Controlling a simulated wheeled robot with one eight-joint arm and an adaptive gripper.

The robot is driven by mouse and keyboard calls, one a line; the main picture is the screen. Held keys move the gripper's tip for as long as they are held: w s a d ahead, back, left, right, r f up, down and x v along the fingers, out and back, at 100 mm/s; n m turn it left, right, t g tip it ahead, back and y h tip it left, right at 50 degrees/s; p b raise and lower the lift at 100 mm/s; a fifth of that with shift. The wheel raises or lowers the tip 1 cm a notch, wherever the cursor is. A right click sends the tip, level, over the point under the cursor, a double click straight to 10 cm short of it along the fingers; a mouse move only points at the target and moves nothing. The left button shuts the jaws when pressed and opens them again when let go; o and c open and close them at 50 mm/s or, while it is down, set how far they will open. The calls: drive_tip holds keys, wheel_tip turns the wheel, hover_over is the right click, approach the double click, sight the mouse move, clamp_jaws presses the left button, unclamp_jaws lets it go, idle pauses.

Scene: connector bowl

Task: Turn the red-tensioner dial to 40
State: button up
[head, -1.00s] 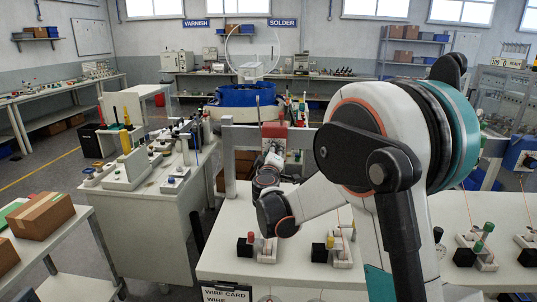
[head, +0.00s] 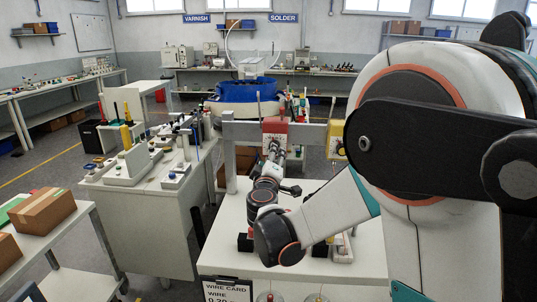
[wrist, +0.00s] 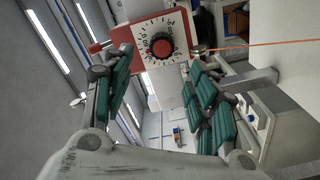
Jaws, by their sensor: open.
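The red tensioner (head: 274,126) is a red box mounted on the grey rail behind the white bench. In the wrist view its white dial face (wrist: 146,33) carries black marks and numbers around a round red knob (wrist: 162,46). The numbers are tilted and too small to read surely. My gripper (wrist: 161,88) is open, its green-padded fingers spread to either side of the picture, with the knob beyond and between them. I see no contact with the knob. In the head view my gripper is just below the red tensioner, partly covering its lower part.
A yellow tensioner (head: 336,136) sits on the same rail to the right, close to my arm. A wire card sign (head: 228,289) hangs at the bench front. An orange wire (wrist: 260,44) runs to the right of the dial. Small black and white fixtures on the bench are partly hidden by my arm.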

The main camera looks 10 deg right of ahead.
drive_tip(key=shift+v, duration=1.4)
drive_tip(key=w+d+m+b, duration=0.1)
drive_tip(key=w+d+m, duration=0.2)
drive_tip(key=w+m, duration=0.4)
drive_tip(key=x, duration=0.4)
drive_tip(key=shift+w+a, duration=0.25)
drive_tip(key=shift+a, duration=0.05)
drive_tip(key=c, duration=1.1)
